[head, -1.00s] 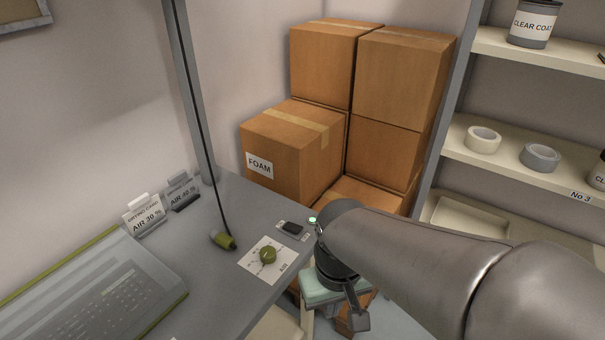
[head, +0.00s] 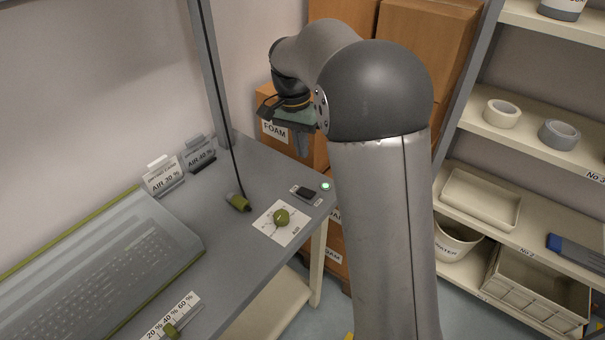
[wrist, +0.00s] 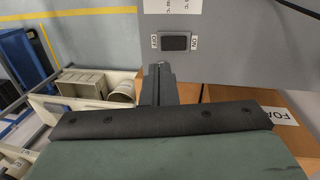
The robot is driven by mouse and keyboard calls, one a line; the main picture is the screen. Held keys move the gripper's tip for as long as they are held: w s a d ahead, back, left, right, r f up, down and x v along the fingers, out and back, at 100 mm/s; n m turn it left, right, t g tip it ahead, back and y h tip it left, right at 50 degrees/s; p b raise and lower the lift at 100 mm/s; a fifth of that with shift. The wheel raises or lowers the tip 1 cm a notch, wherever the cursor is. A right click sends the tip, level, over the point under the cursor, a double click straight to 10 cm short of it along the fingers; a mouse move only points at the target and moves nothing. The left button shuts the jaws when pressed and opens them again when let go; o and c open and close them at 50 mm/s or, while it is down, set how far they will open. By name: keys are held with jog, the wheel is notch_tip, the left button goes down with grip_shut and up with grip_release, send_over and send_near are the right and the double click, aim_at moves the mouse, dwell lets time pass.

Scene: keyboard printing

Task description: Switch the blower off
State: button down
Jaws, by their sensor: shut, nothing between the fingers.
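Which side is pressed I cannot tell. A small green lamp (head: 325,185) glows beside it. My gripper (head: 303,155) is shut and empty, pointing down above and beyond the switch in the head view. In the wrist view its fingertips (wrist: 158,70) show just below the switch plate, near the desk edge, apart from the rocker.
A green AIR dial (head: 282,217) sits on a white card left of the switch. Cardboard FOAM boxes (head: 350,20) stand behind my gripper. Shelves (head: 480,150) with tape and bins are at the right.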

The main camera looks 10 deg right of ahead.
aim_at(308, 195)
jog(key=shift+w+a+m, duration=0.1)
jog(key=shift+w+m, duration=0.3)
jog(key=shift+w, duration=0.55)
jog(key=shift+f, duration=0.15)
jog(key=f, duration=0.4)
jog(key=s+d+f+p, duration=0.1)
jog(key=f, duration=0.4)
jog(key=s+f+p, duration=0.1)
jog(key=f, duration=0.3)
jog(key=shift+d+f, duration=0.3)
jog(key=shift+f, duration=0.05)
